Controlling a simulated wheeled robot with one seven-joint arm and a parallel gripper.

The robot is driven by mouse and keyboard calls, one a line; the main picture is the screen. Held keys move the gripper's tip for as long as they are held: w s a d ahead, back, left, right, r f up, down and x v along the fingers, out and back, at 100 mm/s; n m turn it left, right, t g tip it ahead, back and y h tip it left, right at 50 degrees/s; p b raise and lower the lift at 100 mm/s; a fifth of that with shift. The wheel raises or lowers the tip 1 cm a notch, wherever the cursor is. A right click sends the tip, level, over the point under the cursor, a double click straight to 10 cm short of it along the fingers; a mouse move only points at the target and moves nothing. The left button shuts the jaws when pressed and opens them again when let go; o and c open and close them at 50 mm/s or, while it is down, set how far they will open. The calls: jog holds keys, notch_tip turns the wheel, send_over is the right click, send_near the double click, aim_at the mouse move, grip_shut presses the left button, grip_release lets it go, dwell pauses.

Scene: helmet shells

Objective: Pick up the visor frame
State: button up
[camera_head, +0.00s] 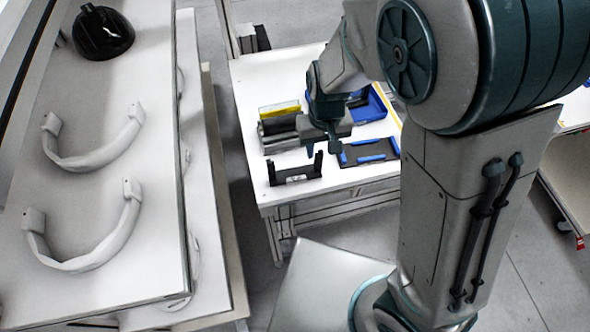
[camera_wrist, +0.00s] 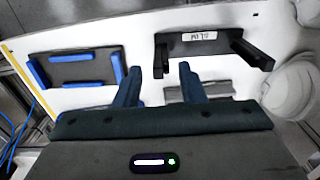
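Two pale, curved C-shaped pieces, which I take to be visor frames, lie on the white table at the left in the head view: a farther visor frame (camera_head: 88,158) and a nearer visor frame (camera_head: 82,262). They lie apart from each other. My gripper (camera_head: 324,147) is well to their right, over the smaller white table, pointing down. In the wrist view my gripper (camera_wrist: 161,80) has its two dark fingers apart with nothing held between them. No curved frame is clearly seen in the wrist view.
A black bracket (camera_head: 295,176) with two upright posts stands near the small table's front edge. Beside it are a blue-edged dark tray (camera_head: 366,152), a blue bin (camera_head: 372,108) and grey-yellow blocks (camera_head: 278,112). A black helmet shell (camera_head: 103,33) sits at the left table's far end.

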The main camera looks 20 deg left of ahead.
aim_at(320, 161)
jog(key=shift+w+f, duration=0.15)
jog(key=shift+f, duration=3.1)
grip_shut()
